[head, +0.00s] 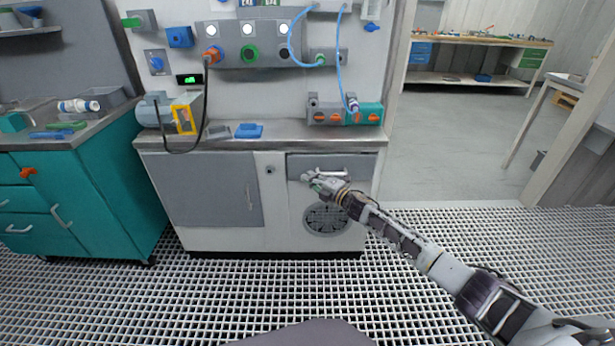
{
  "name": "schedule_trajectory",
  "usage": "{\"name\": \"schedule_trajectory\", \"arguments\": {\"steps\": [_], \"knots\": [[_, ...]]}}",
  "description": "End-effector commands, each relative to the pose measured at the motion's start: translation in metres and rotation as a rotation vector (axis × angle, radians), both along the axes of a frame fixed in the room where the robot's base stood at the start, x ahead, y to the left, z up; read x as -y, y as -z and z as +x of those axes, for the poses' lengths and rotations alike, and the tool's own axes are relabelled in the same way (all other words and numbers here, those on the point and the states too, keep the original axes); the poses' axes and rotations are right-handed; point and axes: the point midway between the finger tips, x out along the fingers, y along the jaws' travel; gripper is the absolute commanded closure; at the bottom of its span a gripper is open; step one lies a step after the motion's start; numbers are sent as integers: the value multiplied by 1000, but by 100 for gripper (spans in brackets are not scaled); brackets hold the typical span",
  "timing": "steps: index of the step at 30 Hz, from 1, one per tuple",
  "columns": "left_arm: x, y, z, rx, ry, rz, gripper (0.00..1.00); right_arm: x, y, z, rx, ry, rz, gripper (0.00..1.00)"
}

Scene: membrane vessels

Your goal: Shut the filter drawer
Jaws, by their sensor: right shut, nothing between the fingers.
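The filter drawer (362,164) is a grey front at the upper right of the white cabinet, above a round dark vent grille (326,219). From this angle I cannot tell whether the drawer stands slightly out or sits flush. My right gripper (306,178) is shut and empty, in front of the lower left part of the drawer front. It overlaps the drawer in the picture; I cannot tell whether it touches. The gripper and wrist hide part of the drawer's lower edge. My left gripper is not in view.
A grey cabinet door (212,188) is left of the drawer. The grey worktop (270,133) above carries a blue block, a motor pump and a teal valve block (369,114). A teal cabinet (90,200) stands at the left. The grated floor in front is clear.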

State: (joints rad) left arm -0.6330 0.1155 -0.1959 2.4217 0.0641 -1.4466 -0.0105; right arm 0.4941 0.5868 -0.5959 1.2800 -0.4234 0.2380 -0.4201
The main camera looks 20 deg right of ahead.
Motion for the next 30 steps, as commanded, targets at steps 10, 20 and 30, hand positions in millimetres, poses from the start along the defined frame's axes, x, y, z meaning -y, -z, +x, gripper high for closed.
{"name": "schedule_trajectory", "arguments": {"steps": [10, 20, 30], "knots": [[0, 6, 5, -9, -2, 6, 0, 15, 0, -26, -2, 0, 0, 100], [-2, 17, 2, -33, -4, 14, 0, 27, 1, -49, -3, 0, -1, 100], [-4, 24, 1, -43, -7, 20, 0, 35, 1, -63, -1, -1, 0, 100]]}}
